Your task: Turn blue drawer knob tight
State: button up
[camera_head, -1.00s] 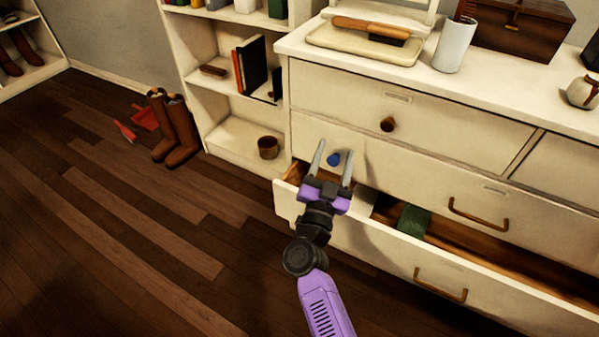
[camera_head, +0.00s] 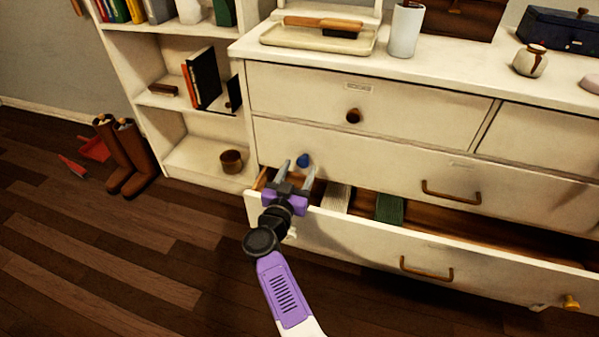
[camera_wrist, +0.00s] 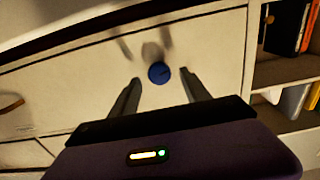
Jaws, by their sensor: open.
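The blue knob (camera_head: 303,160) is on the left part of the dresser's middle drawer front (camera_head: 370,160). In the wrist view the round blue knob (camera_wrist: 159,73) shows a dark mark on its face and lies between and beyond the fingertips. My gripper (camera_head: 295,170) is open and empty, with its two grey fingers pointing at the drawer front. In the wrist view my gripper (camera_wrist: 162,90) has one finger on each side of the knob's line, apart from it. I cannot tell the exact gap in depth.
The bottom drawer (camera_head: 350,240) is pulled out below my gripper, holding folded cloth, including a green one (camera_head: 389,208). A brown knob (camera_head: 353,116) is on the upper drawer. A bookshelf (camera_head: 190,125) stands at the left. Boots (camera_head: 128,155) stand on the floor.

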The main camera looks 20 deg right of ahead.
jog(key=shift+x, duration=0.8)
grip_shut()
jog(key=shift+r, duration=0.1)
